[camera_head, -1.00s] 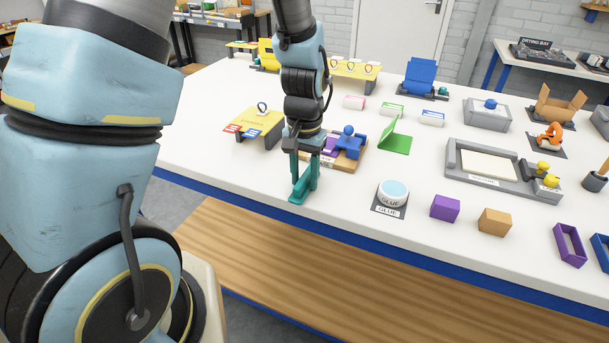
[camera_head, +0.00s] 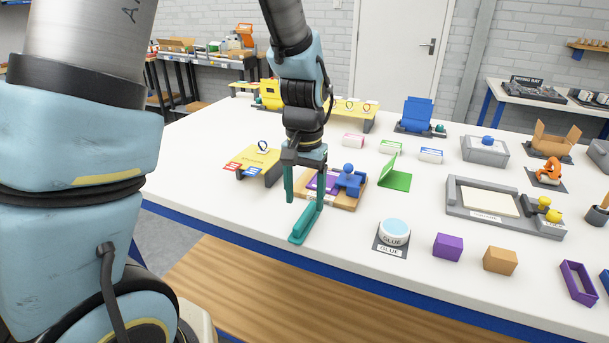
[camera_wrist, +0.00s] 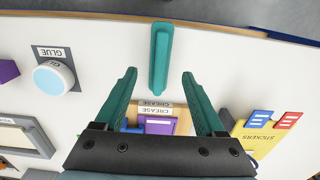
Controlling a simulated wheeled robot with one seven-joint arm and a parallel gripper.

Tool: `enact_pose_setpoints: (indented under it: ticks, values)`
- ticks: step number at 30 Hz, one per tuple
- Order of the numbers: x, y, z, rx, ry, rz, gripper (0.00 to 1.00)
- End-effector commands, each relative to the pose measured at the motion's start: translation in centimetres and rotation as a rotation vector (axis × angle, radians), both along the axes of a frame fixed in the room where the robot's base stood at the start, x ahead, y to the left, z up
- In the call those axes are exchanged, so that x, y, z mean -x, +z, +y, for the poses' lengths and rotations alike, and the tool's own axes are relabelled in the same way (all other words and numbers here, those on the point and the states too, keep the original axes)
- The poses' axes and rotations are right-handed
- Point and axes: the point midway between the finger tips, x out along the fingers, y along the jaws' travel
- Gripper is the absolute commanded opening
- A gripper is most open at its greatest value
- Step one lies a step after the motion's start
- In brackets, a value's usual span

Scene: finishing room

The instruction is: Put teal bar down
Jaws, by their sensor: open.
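The teal bar (camera_head: 304,225) lies on the white table near its front edge. The wrist view shows it from above as a long narrow ridged bar (camera_wrist: 160,58), centred just beyond the fingertips and apart from both fingers. My gripper (camera_head: 305,203) has teal fingers that are spread open with nothing held between them. In the head view the right finger hangs close to the bar's far end; whether it touches cannot be told there. The wrist view also shows my open gripper (camera_wrist: 159,75).
A wooden crease board (camera_head: 343,203) with a blue piece is just behind the bar. A yellow sticker stand (camera_head: 262,160) is to the left, the glue pot (camera_head: 395,231) to the right. Purple (camera_head: 448,247) and orange (camera_head: 500,260) blocks stand farther right.

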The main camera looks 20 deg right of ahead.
Motion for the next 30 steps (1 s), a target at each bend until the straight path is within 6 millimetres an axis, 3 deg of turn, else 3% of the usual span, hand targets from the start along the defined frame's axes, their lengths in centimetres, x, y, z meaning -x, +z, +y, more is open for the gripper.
enact_pose_setpoints:
  ticks: [3,9,20,23,26,30]
  values:
    - [-0.1,2.5,-0.1,0.005,-0.002,-0.005,0.72]
    - [0.0,5.6,-0.1,0.002,0.0,-0.002,0.72]
    - [-0.2,6.7,0.6,0.001,0.014,-0.001,0.72]
    - [-1.3,6.4,2.9,0.01,0.073,-0.009,0.72]
    - [-2.5,5.9,7.1,0.023,0.176,-0.024,0.72]
    - [-3.4,4.9,14.2,0.043,0.351,-0.055,0.72]
